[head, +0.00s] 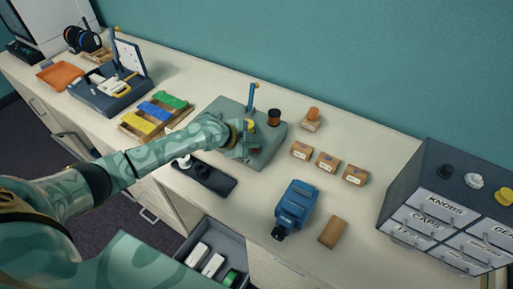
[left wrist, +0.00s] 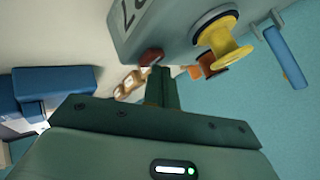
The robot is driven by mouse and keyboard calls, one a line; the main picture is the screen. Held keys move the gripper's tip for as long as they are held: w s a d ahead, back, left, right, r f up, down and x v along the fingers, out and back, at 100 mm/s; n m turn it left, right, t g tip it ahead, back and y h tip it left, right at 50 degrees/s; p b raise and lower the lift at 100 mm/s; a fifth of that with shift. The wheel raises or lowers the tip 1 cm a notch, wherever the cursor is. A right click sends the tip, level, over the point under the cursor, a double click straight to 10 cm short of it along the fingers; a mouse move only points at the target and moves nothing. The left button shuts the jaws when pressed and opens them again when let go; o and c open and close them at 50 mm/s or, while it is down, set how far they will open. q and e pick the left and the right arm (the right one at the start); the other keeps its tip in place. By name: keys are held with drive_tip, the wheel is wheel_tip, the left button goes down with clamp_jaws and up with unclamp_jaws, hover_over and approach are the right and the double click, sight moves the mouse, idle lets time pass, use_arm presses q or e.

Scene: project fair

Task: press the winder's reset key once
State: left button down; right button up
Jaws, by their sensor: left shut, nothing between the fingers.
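The winder (head: 268,140) is a grey-green unit on the bench with a blue post and a yellow spool; in the left wrist view its grey body (left wrist: 160,25) fills the upper middle. A dark red key (left wrist: 150,56) sits at the lower edge of that body. My left gripper (head: 254,149) is at the winder's front; its shut, empty fingertips also show in the left wrist view (left wrist: 160,73), right beside the red key. I cannot tell whether they touch it. In the head view my gripper partly hides the winder's front. My right gripper is not in view.
Small cardboard boxes (head: 327,162) and a blue device (head: 296,205) stand right of the winder. A dark tray (head: 206,178) lies in front of it. A tray of coloured blocks (head: 143,128) is at left, a drawer cabinet (head: 450,215) at far right. A drawer (head: 205,232) below stands open.

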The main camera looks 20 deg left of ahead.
sight(253, 149)
use_arm(q)
drive_tip(key=shift+f, duration=0.2)
drive_tip(key=shift+r, duration=0.1)
idle(0.4)
drive_tip(key=shift+r+p, duration=0.7)
drive_tip(key=shift+r, duration=0.1)
wheel_tip(253, 149, up, 5)
drive_tip(key=p, duration=0.4)
drive_tip(key=shift+p, duration=0.3)
idle(0.3)
